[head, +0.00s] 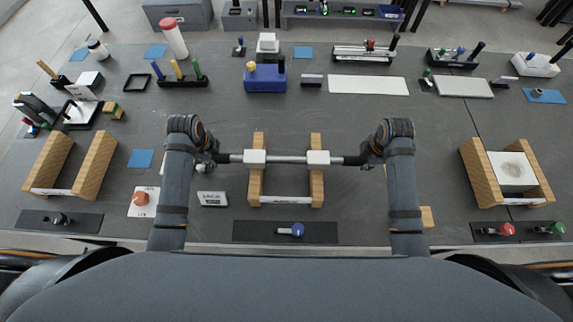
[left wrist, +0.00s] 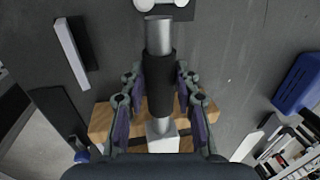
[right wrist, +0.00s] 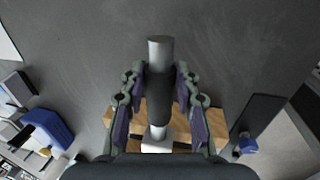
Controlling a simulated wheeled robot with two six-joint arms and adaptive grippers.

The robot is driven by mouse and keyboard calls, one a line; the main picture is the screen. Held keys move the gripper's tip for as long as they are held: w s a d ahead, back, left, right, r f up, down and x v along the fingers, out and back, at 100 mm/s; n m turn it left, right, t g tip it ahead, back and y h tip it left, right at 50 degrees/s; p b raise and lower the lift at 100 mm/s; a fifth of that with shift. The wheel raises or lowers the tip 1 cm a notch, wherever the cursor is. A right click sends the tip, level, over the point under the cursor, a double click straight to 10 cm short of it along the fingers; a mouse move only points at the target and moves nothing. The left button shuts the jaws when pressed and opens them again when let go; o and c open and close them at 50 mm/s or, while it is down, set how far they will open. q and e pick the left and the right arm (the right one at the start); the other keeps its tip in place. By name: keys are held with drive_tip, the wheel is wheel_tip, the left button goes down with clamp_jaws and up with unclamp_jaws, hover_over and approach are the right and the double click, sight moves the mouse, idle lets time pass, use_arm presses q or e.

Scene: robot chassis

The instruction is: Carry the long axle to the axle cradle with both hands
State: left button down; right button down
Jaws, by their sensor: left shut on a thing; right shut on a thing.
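The long axle (head: 287,159) is a silver rod with two white blocks and black sleeves near its ends. It lies level, left to right, across the middle of the table over a pair of wooden rails (head: 316,186). I cannot tell whether it touches them or which rail pair is the axle cradle. My left gripper (head: 212,159) is shut on its left black sleeve (left wrist: 160,85). My right gripper (head: 366,160) is shut on its right black sleeve (right wrist: 159,90). The silver axle ends stick out past the fingers in both wrist views.
Other wooden rail pairs stand at the left (head: 92,165) and the right (head: 482,172), the right one with a white plate (head: 511,168). A blue box (head: 265,79) and a white panel (head: 368,85) lie behind the axle. A dark pad with a blue knob (head: 290,230) is in front.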

use_arm(q)
drive_tip(key=c, duration=1.4)
unclamp_jaws()
drive_tip(key=shift+f, duration=0.1)
use_arm(e)
drive_tip(key=c, duration=1.4)
unclamp_jaws()
drive_tip(key=shift+f, duration=0.1)
use_arm(q)
drive_tip(key=o, duration=0.4)
drive_tip(key=shift+s, duration=0.2)
use_arm(e)
drive_tip(key=o, duration=0.4)
drive_tip(key=shift+s, duration=0.2)
use_arm(q)
drive_tip(key=shift+w, duration=0.1)
use_arm(e)
drive_tip(key=shift+w, duration=0.1)
use_arm(q)
drive_tip(key=shift+r, duration=0.35)
wheel_tip(320, 180, up, 11)
drive_tip(key=s, duration=0.2)
drive_tip(key=shift+s, duration=0.2)
use_arm(e)
wheel_tip(320, 180, up, 12)
drive_tip(key=s, duration=0.2)
drive_tip(key=shift+s, duration=0.15)
